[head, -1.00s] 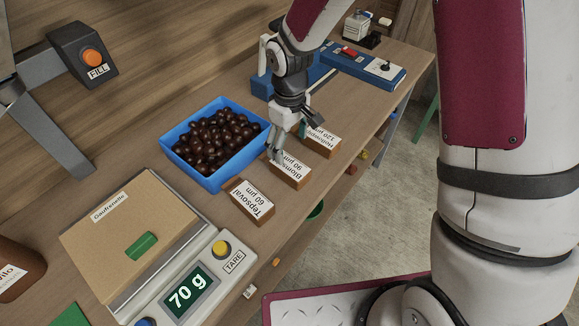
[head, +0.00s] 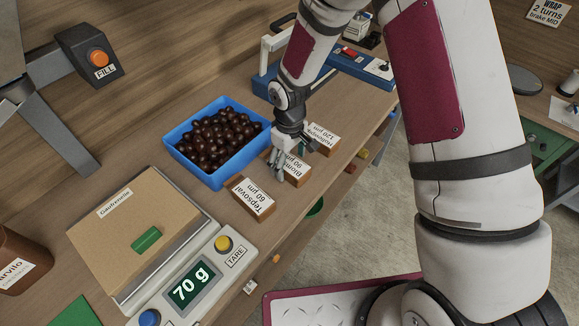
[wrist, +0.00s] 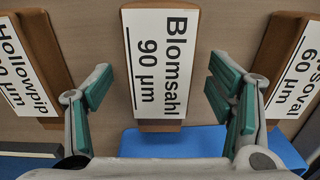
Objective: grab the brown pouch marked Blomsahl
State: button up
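The brown pouch marked Blomsahl 90 µm (wrist: 133,110) lies on the table in the middle of the wrist view, label up. In the head view the Blomsahl pouch (head: 297,173) is partly hidden by my gripper (head: 280,168). In the wrist view my gripper (wrist: 162,90) is open, its green-padded fingers spread wide on either side of the pouch with a gap to each. Nothing is between the pads except the view of the pouch below. I cannot tell the exact height of the fingertips above it.
The Tepsoval pouch (head: 251,198) and the Hollowpip pouch (head: 322,139) lie close on either side. A blue crate (head: 208,179) of chestnuts stands beside them. A scale (head: 207,265) reading 70 g carries a cardboard box (head: 163,225). The table's edge is near the pouches.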

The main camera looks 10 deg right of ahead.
jog(key=c, duration=1.3)
